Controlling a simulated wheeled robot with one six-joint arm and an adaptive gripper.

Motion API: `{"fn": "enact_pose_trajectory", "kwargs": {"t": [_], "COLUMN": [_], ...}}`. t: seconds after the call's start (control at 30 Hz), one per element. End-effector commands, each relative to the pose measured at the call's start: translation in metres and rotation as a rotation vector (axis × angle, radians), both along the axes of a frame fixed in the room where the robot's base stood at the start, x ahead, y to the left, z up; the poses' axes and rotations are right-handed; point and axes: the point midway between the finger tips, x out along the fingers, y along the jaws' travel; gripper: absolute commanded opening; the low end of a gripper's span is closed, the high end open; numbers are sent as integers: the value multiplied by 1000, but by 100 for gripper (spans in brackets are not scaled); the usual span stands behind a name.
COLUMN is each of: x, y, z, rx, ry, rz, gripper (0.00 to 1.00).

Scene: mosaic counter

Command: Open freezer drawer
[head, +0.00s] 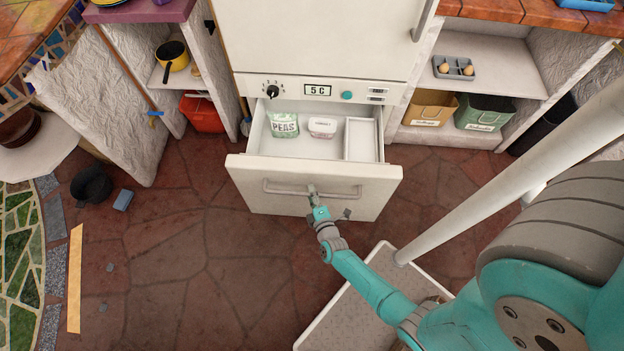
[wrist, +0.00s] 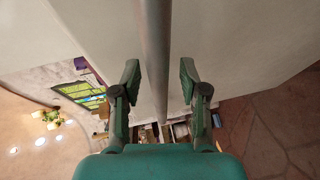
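The white freezer drawer (head: 315,186) stands pulled out below the fridge, and its inside shows. Its horizontal bar handle (head: 285,187) runs across the front. My gripper (head: 312,190) is at the middle of this handle. In the wrist view the handle bar (wrist: 157,60) passes between the two fingers of my gripper (wrist: 158,82). The fingers are spread, with a gap on each side of the bar. In the drawer are a bag of peas (head: 283,124), a pale tub (head: 322,127) and a white divider tray (head: 361,138).
The fridge door (head: 315,40) above is shut, over a control panel (head: 318,91). A dark pot (head: 91,185) and a blue block (head: 123,200) lie on the stone floor to the left. Shelves with boxes (head: 484,113) flank the fridge. Floor left of the drawer is mostly clear.

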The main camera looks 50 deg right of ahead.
Motion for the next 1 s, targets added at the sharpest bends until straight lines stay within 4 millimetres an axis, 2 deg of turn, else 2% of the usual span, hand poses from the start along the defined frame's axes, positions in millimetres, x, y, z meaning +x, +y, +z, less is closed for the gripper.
{"fn": "enact_pose_trajectory", "kwargs": {"t": [0.27, 0.67, 0.83, 1.0], "x": [-7, -66, -84, -94], "y": [4, 38, 48, 54], "z": [1, 14, 17, 20], "rx": [-1, 0, 0, 1], "ry": [0, 1, 1, -2], "rz": [0, 5, 4, 4], "gripper": [43, 43, 43, 43]}}
